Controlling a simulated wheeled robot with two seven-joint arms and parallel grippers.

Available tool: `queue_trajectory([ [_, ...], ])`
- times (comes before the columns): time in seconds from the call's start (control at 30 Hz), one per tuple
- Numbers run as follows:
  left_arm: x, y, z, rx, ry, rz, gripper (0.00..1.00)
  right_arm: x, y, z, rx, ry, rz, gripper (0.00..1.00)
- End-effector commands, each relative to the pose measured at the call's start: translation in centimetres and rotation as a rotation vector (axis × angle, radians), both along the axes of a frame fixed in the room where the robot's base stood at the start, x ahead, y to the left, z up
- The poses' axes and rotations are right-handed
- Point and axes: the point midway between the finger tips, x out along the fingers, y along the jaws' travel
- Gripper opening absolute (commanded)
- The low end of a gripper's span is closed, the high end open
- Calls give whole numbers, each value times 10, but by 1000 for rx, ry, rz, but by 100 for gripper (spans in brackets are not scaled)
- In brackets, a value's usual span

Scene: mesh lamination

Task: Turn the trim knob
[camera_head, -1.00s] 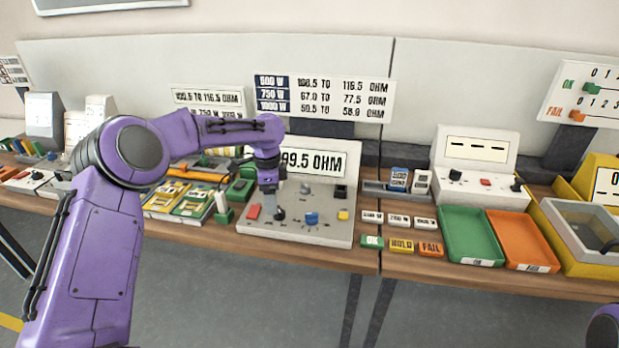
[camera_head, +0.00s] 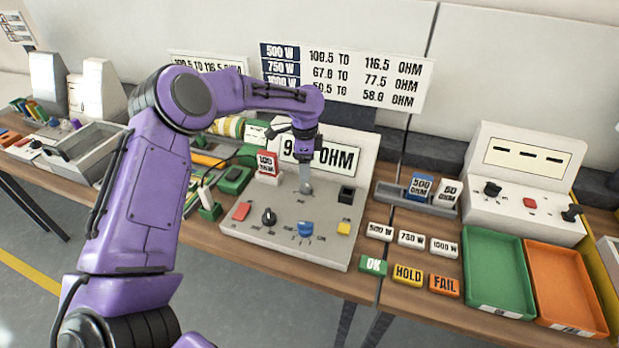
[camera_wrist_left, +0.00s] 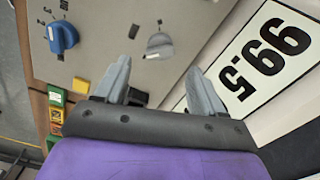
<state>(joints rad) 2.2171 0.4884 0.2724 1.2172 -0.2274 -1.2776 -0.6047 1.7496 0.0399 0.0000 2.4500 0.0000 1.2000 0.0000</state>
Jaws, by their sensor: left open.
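The grey test panel (camera_head: 230,229) carries a black knob (camera_head: 269,216), a blue pointer knob (camera_head: 305,229), a red button (camera_head: 242,210) and a yellow button (camera_head: 344,228). I cannot tell which control is named trim. My left gripper (camera_head: 306,188) hangs over the back of the panel, in front of the display, and partly hides the reading. In the left wrist view the open, empty fingers (camera_wrist_left: 160,82) point at the panel. A grey round knob (camera_wrist_left: 158,46) lies just beyond and between their tips, apart from them. The blue knob (camera_wrist_left: 62,36) is farther left. The display (camera_wrist_left: 255,65) reads 99.5.
A red-labelled block (camera_head: 267,163) stands close left of the gripper. A black socket (camera_head: 346,194) is to its right. OK (camera_head: 373,265), HOLD (camera_head: 408,274) and FAIL (camera_head: 445,285) blocks lie at the front. Green (camera_head: 499,307) and orange (camera_head: 570,326) trays are at right.

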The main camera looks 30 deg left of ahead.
Motion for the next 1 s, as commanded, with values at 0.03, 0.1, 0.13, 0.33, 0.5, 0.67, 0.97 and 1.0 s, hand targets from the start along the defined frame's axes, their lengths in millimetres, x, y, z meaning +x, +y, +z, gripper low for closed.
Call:
queue_trajectory([
  [0.03, 0, 0, -11, -1, 5, 1, 69, 0, 0, 6, 1, 1, 0, 43],
  [0.1, 1, 0, -27, -1, 5, 1, 69, 0, 0, 10, 1, 1, 0, 43],
  [0.13, 1, 0, -34, 0, 6, 1, 69, 0, 0, 12, 0, 0, 0, 43],
  [0.33, 2, -1, -64, 1, 3, -1, 69, 0, 0, 17, 0, 0, 0, 43],
  [0.5, 3, -2, -70, 0, 0, -2, 69, 0, 0, 18, -1, -1, 0, 43],
  [0.67, 3, -2, -70, 1, 1, -2, 66, 0, 0, 17, 0, 0, 0, 43],
  [0.97, 3, -3, -70, 1, 1, -20, 17, 0, 0, 17, 0, 0, 0, 43],
  [1.0, 3, -3, -70, 1, 1, -44, 17, 0, 0, 17, 0, 0, 0, 43],
])
